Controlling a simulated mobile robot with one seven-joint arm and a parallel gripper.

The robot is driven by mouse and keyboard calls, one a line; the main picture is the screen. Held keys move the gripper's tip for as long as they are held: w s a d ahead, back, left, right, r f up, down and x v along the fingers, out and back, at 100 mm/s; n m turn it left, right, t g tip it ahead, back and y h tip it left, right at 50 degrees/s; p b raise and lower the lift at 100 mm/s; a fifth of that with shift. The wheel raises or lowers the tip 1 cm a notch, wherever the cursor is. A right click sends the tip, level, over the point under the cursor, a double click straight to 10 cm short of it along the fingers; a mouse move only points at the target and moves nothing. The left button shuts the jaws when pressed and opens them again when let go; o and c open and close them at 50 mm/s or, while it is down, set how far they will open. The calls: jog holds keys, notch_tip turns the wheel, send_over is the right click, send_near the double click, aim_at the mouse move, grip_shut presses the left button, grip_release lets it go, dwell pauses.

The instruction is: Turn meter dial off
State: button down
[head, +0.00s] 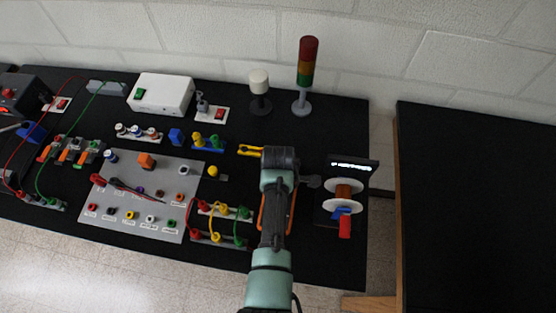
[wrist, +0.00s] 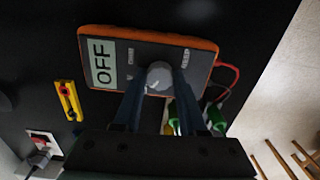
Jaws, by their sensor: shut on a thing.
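The meter (wrist: 130,52) has a dark face and an orange rim, and lies on the black table in the wrist view. Its pale display (wrist: 102,66) reads OFF. The round grey dial (wrist: 159,74) sits near the middle of its face. My gripper (wrist: 158,87) is over the meter with one finger on each side of the dial, shut on it. In the head view my arm covers most of the meter, and only part of its orange rim (head: 262,212) shows. My fingertips are hidden there.
A spool stand (head: 344,187) is right of my arm. A stack light (head: 306,70) and a white-topped lamp (head: 259,84) stand behind. Red and green leads run beside the meter.

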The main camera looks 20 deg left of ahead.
jog(key=shift+n, duration=0.5)
jog(key=shift+c, duration=2.3)
grip_release()
jog(key=shift+r, duration=0.1)
notch_tip(320, 180, up, 13)
jog(key=b, duration=0.2)
